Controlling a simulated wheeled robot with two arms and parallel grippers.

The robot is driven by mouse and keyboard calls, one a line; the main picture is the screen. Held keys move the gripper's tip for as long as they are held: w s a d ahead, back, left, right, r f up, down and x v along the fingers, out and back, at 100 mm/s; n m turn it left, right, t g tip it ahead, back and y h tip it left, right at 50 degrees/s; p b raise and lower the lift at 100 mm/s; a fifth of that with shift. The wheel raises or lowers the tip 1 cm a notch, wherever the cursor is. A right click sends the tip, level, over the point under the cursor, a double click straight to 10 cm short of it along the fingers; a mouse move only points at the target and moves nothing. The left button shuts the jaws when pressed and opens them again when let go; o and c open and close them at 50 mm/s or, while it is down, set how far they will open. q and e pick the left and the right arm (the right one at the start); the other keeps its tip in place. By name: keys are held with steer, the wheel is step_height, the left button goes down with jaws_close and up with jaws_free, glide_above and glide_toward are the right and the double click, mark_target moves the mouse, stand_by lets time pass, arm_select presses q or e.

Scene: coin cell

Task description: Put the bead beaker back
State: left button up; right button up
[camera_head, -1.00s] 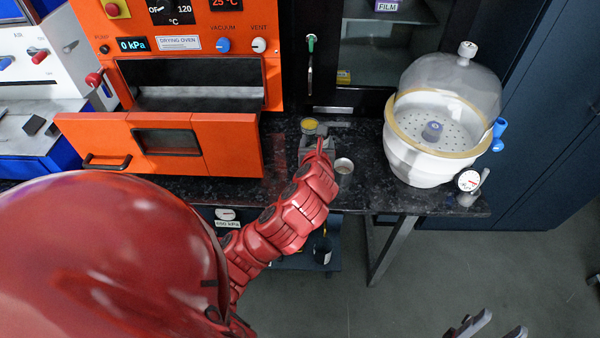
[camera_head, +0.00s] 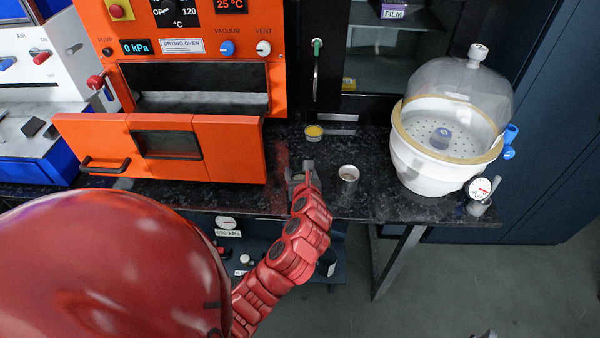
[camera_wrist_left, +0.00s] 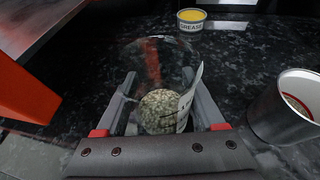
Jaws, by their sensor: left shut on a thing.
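The bead beaker (camera_wrist_left: 160,106) is a clear glass with pale beads at its bottom and a white label on its right side. In the left wrist view it stands between the two fingers of my left gripper (camera_wrist_left: 162,105), which is shut on it. In the head view my left gripper (camera_head: 303,172) is over the front part of the black counter (camera_head: 365,205), and it and my arm mostly hide the beaker. I cannot tell whether the beaker touches the counter. Only a small tip of my right gripper (camera_head: 490,334) shows at the bottom edge.
A metal cup (camera_head: 348,179) stands just right of my left gripper. A yellow-topped grease tin (camera_head: 314,132) is behind it. The counter between cup and desiccator is clear.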

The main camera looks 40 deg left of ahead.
arm_select(q)
steer(key=shift+f, duration=0.1)
steer(key=o, duration=1.5)
